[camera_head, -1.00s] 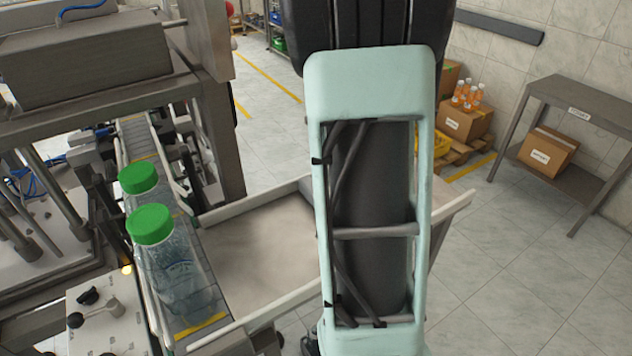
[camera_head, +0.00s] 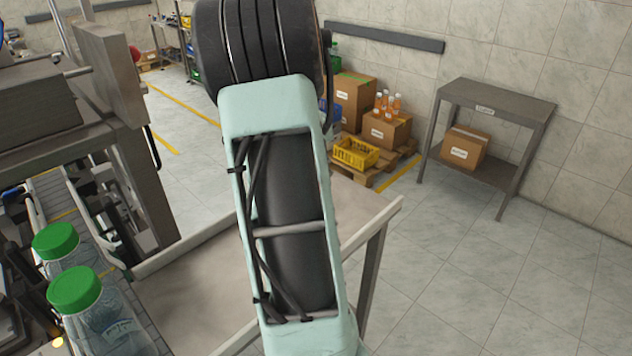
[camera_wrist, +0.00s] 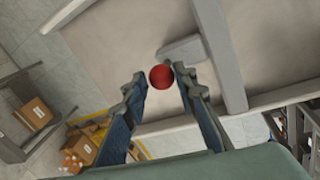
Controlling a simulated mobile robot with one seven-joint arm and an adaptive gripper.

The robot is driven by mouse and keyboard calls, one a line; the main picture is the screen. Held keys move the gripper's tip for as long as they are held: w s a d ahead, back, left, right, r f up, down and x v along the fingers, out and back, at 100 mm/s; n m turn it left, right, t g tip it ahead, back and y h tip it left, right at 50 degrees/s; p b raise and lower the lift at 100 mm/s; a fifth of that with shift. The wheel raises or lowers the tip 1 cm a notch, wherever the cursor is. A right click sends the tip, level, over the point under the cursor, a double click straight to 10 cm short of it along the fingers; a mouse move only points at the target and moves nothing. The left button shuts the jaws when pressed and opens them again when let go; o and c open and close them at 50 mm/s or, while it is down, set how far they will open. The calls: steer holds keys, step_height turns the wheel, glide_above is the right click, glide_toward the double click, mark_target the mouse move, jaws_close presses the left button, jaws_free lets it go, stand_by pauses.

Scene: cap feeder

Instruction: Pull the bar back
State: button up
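In the wrist view, a long grey bar (camera_wrist: 220,48) crosses a pale table top (camera_wrist: 120,50). A short grey stub (camera_wrist: 184,48) sticks out from its left side, and a round red knob (camera_wrist: 161,76) shows near the stub's end. My gripper (camera_wrist: 159,76) is open, with its two dark fingers on either side of the knob in the picture. The right fingertip looks very close to the knob. I cannot tell whether they touch or how deep the knob sits between the fingers. In the head view my arm hides the gripper and the bar.
Clear bottles with green caps (camera_head: 75,290) stand on a conveyor (camera_head: 145,325) at lower left, beside a grey machine frame (camera_head: 150,190). A side table (camera_head: 495,95), cardboard boxes (camera_head: 385,130) and a yellow crate (camera_head: 355,153) stand farther back. The floor at right is clear.

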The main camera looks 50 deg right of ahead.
steer(key=o, duration=0.4)
steer(key=shift+d, duration=0.3)
steer(key=shift+c, duration=0.2)
steer(key=shift+a, duration=0.1)
step_height(320, 180, up, 12)
steer(key=a, duration=0.2)
steer(key=shift+w+a, duration=0.2)
steer(key=shift+d, duration=0.1)
